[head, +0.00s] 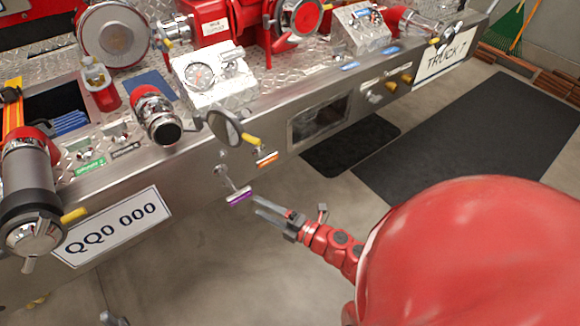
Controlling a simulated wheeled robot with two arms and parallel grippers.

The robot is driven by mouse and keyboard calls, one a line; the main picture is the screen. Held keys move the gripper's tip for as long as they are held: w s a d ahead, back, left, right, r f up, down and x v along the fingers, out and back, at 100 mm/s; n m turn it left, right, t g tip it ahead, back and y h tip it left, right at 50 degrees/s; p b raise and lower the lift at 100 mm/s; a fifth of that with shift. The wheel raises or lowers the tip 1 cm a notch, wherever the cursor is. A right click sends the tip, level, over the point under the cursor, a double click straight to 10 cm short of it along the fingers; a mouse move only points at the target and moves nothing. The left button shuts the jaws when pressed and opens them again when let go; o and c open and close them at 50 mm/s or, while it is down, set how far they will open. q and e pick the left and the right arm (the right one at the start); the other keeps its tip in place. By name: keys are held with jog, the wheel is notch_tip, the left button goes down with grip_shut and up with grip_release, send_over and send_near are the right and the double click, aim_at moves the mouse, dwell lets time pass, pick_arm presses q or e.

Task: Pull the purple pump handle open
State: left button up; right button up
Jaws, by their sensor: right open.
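The purple pump handle (239,197) is a small purple grip on a silver stem that juts out from the lower front of the metal bumper. My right gripper (257,205) is just to the right of the handle, with its two fingers apart and pointing left at it. The fingers look empty, and a small gap shows between their tips and the purple grip. A grey tip at the bottom edge, which appears to be my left gripper (113,320), is mostly cut off, so its jaws cannot be read.
The bumper (190,185) carries an orange-labelled handle (266,158), a round black-rimmed part (225,127) and a QQ0 000 plate (113,226) near the purple handle. A large silver nozzle (30,190) juts out at left. Floor below the bumper is clear; dark mats (480,135) lie at right.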

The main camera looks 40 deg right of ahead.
jog(key=v, duration=0.9)
jog(key=shift+p, duration=0.35)
jog(key=shift+s, duration=0.1)
